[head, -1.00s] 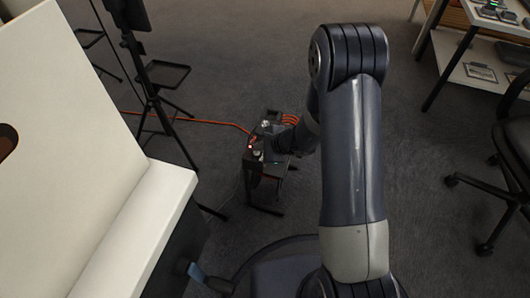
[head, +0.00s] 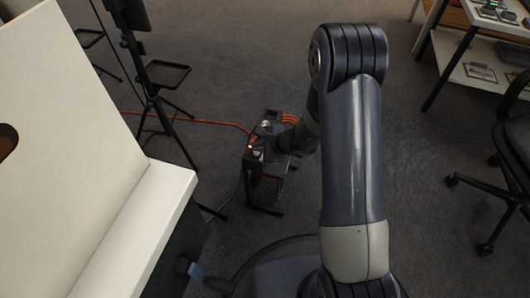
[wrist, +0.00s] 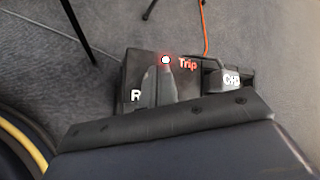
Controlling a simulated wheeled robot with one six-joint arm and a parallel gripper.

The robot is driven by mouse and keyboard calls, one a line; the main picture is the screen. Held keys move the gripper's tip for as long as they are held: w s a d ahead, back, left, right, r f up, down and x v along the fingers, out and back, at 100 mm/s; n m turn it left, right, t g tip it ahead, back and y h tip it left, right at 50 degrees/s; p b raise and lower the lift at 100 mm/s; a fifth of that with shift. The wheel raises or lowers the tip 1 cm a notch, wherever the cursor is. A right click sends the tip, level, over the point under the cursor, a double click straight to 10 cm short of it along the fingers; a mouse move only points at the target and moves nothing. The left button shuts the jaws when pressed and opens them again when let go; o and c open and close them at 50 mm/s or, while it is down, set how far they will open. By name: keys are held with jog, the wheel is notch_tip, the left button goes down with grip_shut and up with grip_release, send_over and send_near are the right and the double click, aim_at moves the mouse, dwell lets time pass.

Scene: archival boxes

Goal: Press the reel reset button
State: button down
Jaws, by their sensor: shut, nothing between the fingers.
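The cable reel (head: 256,160) is a dark box on a low black stand on the floor, left of my arm in the head view. In the wrist view its black top (wrist: 132,72) shows a lit white-red lamp (wrist: 166,60) beside the red word "Trip". A white label starting with "R" (wrist: 135,96) is partly covered. My gripper (wrist: 167,70) is shut and empty, its fingertips over the reel's top just below the lamp in the picture. The reset button cannot be made out; the fingers hide the area beside the "R". Contact cannot be told.
An orange cable (head: 200,121) runs from the reel across the carpet to the left. A tripod stand (head: 157,95) is behind left. A chair (head: 515,150) and table stand at right.

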aim_at(259, 155)
jog(key=shift+f, duration=0.15)
jog(key=shift+f+b, duration=0.35)
jog(key=shift+b, duration=0.45)
jog(key=shift+r, duration=0.6)
notch_tip(259, 155, up, 6)
jog(key=p, duration=0.4)
jog(key=shift+f, duration=0.2)
dwell(0.5)
